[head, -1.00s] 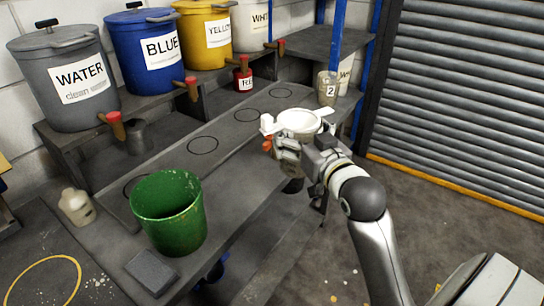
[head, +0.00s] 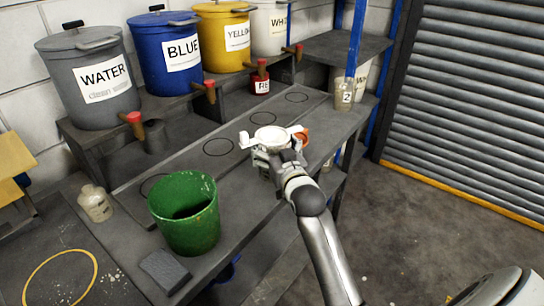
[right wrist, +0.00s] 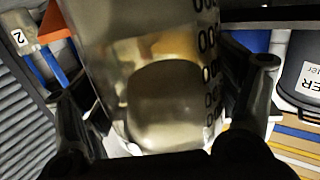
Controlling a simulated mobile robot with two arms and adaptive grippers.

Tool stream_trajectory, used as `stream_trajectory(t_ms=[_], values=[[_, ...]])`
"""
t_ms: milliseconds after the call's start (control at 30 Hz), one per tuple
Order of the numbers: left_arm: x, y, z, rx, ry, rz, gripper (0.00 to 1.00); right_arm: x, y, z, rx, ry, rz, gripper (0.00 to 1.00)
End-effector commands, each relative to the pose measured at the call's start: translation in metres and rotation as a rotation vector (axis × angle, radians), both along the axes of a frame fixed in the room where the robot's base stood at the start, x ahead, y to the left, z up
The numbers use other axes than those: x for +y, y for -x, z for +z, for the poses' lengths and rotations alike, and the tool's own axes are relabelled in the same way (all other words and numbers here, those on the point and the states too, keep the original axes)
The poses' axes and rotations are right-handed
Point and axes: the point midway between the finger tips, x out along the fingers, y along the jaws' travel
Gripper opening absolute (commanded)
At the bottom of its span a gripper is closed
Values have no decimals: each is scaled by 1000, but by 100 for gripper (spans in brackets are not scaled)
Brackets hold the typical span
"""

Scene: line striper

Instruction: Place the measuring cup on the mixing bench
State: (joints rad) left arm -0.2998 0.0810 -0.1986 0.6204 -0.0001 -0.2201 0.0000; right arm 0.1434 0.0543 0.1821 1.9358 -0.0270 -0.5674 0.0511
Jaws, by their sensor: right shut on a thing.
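The measuring cup (head: 268,135) shows in the head view as a pale round opening at the end of my right arm. In the right wrist view the clear cup (right wrist: 165,95), with dark graduation marks, fills the middle between the fingers. My right gripper (right wrist: 165,110) is shut on it. In the head view the right gripper (head: 274,150) is over the mixing bench (head: 245,180), near its front side. The cup's base is hidden, so I cannot tell whether it touches the bench. My left gripper is not in view.
A green bucket (head: 185,220) and a grey block (head: 164,270) are at the bench's near end. Labelled tanks with taps, including WATER (head: 85,85) and BLUE (head: 165,60), line the back. A jar marked 2 (head: 344,94) stands at the far end. Ringed spots (head: 219,147) are clear.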

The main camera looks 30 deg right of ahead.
Motion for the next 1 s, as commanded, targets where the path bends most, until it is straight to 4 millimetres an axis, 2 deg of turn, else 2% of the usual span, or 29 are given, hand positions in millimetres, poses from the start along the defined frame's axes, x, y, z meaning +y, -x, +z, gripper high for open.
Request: stream_trajectory(t_ms=[133, 367, 767, 800, 900, 1000], values=[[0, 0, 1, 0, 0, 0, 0, 3, -7, -6, -5, 0, 1, 44], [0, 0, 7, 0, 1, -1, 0, 2, -6, -33, -5, 1, 1, 44], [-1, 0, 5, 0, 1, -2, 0, 2, -6, -38, -6, 0, 1, 44], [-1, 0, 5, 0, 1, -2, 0, 2, -6, -40, -1, 0, 1, 87], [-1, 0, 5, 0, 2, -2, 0, 2, -6, -40, -1, -1, 1, 100], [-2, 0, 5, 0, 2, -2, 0, 2, -6, -40, -1, -1, 1, 100]])
